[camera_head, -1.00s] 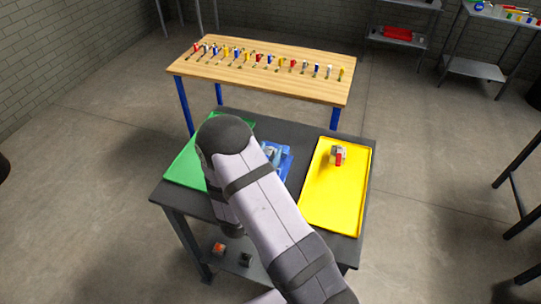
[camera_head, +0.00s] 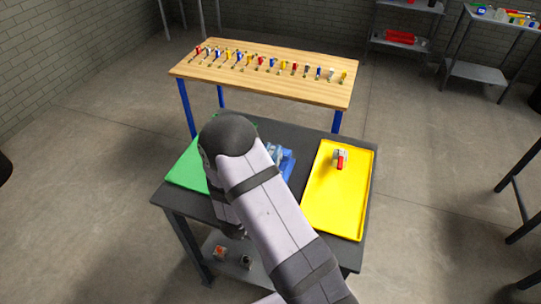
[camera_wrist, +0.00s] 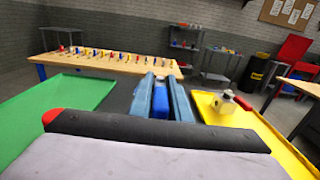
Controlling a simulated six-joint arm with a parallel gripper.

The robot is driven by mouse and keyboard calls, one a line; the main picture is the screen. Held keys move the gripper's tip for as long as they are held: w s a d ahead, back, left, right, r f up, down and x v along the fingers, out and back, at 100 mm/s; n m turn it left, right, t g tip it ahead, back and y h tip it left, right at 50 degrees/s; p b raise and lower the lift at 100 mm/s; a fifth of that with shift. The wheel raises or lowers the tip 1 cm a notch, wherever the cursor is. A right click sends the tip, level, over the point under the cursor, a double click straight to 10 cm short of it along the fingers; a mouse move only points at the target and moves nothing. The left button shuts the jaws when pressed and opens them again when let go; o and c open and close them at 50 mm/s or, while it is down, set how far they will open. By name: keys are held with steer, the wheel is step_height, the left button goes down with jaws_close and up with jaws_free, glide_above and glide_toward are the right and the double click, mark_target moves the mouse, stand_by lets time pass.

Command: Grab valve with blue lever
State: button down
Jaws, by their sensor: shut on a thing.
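My gripper (camera_wrist: 161,97) points toward the wooden table in the wrist view. Its two blue-grey fingers are shut on a blue part (camera_wrist: 160,104). The part looks like the blue lever of a valve, but the valve's body is hidden, and I cannot tell whether it touches the surface below. In the head view my arm hides most of the gripper, and some blue and grey shapes (camera_head: 284,163) show beside it between the two trays. Several small valves with coloured levers, some blue, stand in rows on the wooden table (camera_head: 330,92).
A grey table (camera_head: 295,130) carries a green tray (camera_head: 186,168) at left and a yellow tray (camera_head: 330,215) at right. A valve with a red lever (camera_head: 340,159) sits on the yellow tray. Two parts lie on the lower shelf. Shelves (camera_head: 398,44) stand behind.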

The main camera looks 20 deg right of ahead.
steer(key=shift+r, duration=4.4)
steer(key=shift+b, duration=0.3)
